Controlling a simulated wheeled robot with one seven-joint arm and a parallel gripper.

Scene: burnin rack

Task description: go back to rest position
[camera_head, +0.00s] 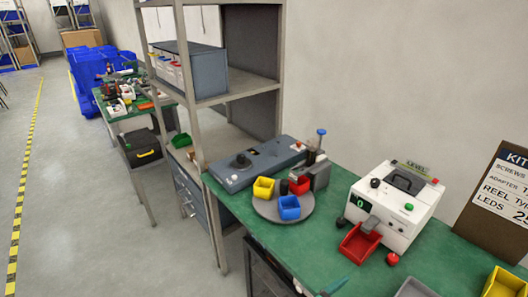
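My gripper is not in view, and no part of my arm can be made out for certain. The green workbench (310,247) stands ahead and to the right. On it are a white machine (418,207) with a red tray (360,243) at its front, and a grey round turntable (268,212) with yellow (263,188), blue (289,208) and red (299,185) bins. A long grey device (250,165) lies behind the turntable.
A tall metal shelf rack (222,190) stands left of the bench. A brown kit board (497,200) leans at the right, above a yellow bin (505,284). A second cluttered table (125,122) and blue crates (90,70) stand farther back. Open floor (90,210) lies left, with a yellow-black line (24,185).

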